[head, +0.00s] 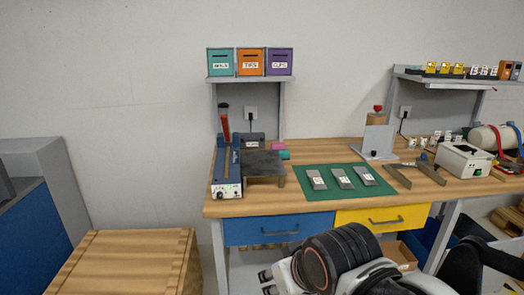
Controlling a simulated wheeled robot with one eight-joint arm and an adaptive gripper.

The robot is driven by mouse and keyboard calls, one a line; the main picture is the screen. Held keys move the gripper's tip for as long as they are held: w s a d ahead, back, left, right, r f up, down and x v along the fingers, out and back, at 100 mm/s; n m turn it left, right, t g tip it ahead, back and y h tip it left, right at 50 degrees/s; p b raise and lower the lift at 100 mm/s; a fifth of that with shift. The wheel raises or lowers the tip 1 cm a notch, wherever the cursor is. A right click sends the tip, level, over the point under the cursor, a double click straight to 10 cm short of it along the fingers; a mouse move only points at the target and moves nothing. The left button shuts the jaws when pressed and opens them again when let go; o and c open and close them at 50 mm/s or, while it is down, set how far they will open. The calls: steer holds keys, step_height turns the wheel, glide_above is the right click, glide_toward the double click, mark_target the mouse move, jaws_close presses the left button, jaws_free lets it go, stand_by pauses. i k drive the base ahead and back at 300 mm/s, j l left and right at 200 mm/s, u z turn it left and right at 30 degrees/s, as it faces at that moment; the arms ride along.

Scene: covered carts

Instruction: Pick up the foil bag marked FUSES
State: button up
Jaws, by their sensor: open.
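Three flat grey foil bags lie side by side on a green mat (328,205) on the wooden workbench: a left one (316,178), a middle one (341,177) and a right one (364,175). Each has a small white label with a coloured mark. The print is too small to read, so I cannot tell which is marked FUSES. My gripper (267,283) shows only in part at the bottom edge, in front of and below the bench top. Its dark fingertips are apart, with nothing seen between them. It is well away from the bags.
A blue sealer-like device (227,170) and a dark raised plate (263,164) stand left of the mat. A grey angled tool (413,173) lies close on its right. A metal stand (378,141) is behind. A wooden crate (125,265) stands on the floor at left.

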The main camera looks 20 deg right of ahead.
mark_target(365, 175)
steer(key=z, duration=1.3)
steer(key=i+j, duration=0.2)
steer(key=i, duration=0.35)
steer(key=i+j, duration=0.15)
steer(key=i, duration=0.4)
steer(key=i+j+u, duration=0.1)
steer(key=i, duration=0.45)
steer(key=j, duration=0.1)
